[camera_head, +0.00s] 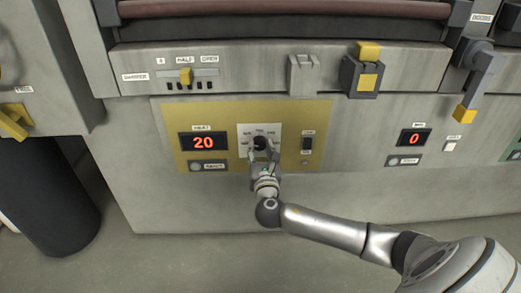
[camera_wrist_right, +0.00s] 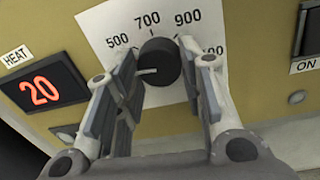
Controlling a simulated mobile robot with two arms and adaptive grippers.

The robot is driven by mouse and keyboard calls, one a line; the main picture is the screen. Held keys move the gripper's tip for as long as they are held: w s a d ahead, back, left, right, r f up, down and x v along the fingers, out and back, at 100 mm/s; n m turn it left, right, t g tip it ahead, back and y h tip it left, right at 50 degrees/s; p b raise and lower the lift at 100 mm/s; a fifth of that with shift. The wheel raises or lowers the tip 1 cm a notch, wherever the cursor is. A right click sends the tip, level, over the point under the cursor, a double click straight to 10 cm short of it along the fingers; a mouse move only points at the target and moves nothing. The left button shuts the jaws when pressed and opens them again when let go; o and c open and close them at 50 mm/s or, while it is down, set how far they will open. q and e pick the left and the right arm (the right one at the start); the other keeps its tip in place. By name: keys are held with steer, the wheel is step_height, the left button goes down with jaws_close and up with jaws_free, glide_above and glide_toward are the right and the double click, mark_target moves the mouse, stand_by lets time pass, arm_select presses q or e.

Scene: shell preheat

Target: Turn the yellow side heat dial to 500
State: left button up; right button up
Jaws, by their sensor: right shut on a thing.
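The black heat dial (camera_head: 260,143) sits on a white scale plate (camera_head: 246,129) in the yellow panel (camera_head: 225,112). In the right wrist view the dial (camera_wrist_right: 158,60) shows close up, with 500, 700 and 900 around it and another number partly hidden. Its pale pointer mark (camera_wrist_right: 146,71) points left, below the 500 label (camera_wrist_right: 117,41). My right gripper (camera_head: 263,152) is shut on the dial, one finger on each side. The red heat display (camera_head: 203,142) reads 20. My left gripper is not in view.
A small switch (camera_head: 307,144) is on the yellow panel right of the dial. A second display (camera_head: 414,138) reading 0 is farther right. Above are a yellow slider (camera_head: 186,76) and a yellow-capped latch (camera_head: 368,77). A dark cylinder (camera_head: 55,205) stands at left.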

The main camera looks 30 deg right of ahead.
steer(key=m, duration=0.2)
steer(key=shift+f+m, duration=0.1)
steer(key=shift+m, duration=0.3)
steer(key=shift+m+b, duration=0.5)
steer(key=shift+m, duration=1.3)
steer(key=o, duration=1)
steer(key=shift+o, duration=0.2)
steer(key=v, duration=1.2)
steer(key=shift+f, duration=0.2)
steer(key=shift+a, duration=0.1)
